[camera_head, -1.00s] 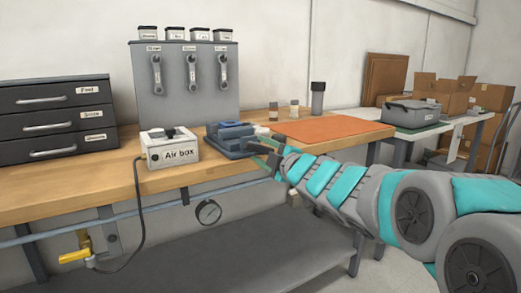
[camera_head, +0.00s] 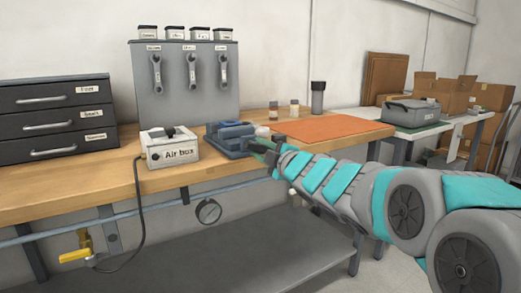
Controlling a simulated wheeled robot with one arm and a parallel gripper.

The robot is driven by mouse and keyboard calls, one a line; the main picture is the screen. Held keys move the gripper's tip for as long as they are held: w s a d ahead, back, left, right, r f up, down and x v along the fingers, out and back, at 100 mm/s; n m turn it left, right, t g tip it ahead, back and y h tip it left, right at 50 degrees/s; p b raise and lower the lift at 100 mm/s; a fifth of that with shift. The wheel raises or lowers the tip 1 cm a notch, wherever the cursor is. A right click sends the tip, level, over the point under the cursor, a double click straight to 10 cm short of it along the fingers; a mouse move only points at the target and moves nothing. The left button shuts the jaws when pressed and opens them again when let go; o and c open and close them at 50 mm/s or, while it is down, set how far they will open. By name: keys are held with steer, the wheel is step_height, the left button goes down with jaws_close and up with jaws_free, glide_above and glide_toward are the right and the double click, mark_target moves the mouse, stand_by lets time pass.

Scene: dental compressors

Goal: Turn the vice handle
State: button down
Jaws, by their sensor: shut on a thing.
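The blue-grey vice (camera_head: 229,138) sits on the wooden workbench (camera_head: 80,180), just right of the white air box. My gripper (camera_head: 263,146) is at the vice's right end, at the bench's front edge. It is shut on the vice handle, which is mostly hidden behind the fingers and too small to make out. A small pale rounded piece (camera_head: 262,131) shows just above the fingers; I cannot tell what it belongs to. My arm reaches in from the right.
The air box (camera_head: 169,148) with its black cable stands left of the vice. An orange mat (camera_head: 332,128) lies to the right, with small bottles behind it. A grey tool panel (camera_head: 188,80) stands behind. A pipe with a gauge (camera_head: 208,212) runs below the bench front.

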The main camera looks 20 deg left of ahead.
steer(key=shift+p, duration=0.5)
steer(key=shift+f+m, duration=0.15)
steer(key=shift+m, duration=0.25)
steer(key=c, duration=0.7)
jaws_free()
steer(key=shift+v, duration=3.9)
